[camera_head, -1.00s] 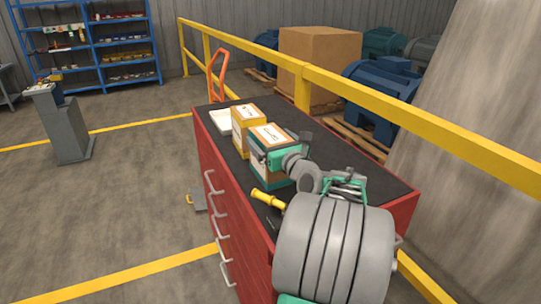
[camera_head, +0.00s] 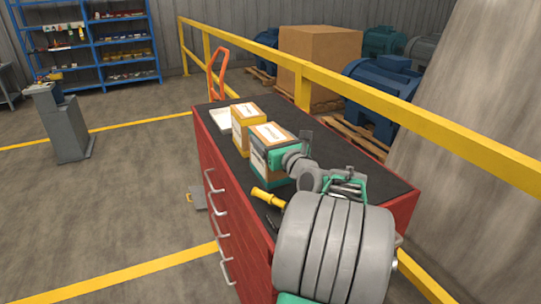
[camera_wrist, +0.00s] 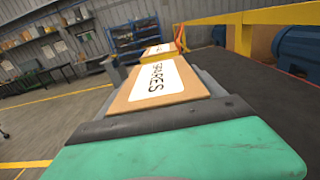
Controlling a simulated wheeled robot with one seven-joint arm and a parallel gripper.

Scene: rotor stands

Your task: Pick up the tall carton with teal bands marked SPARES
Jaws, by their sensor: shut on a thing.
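The tall carton with teal bands (camera_head: 259,160) stands on the dark top of the red cabinet in the head view. In the wrist view its brown top carries a white label reading SPARES (camera_wrist: 152,88). My gripper (camera_head: 284,153) is at the carton's near upper part, with its jaws shut on it. In the wrist view the dark fingers lie along both sides of the carton, behind my green gripper body. I cannot tell any gap under the carton; its base looks to be at the cabinet top.
A yellow-handled tool (camera_head: 267,198) lies near the cabinet's left edge. A yellow railing (camera_head: 365,97) runs along the right. The cabinet top (camera_head: 340,165) is clear right of the carton.

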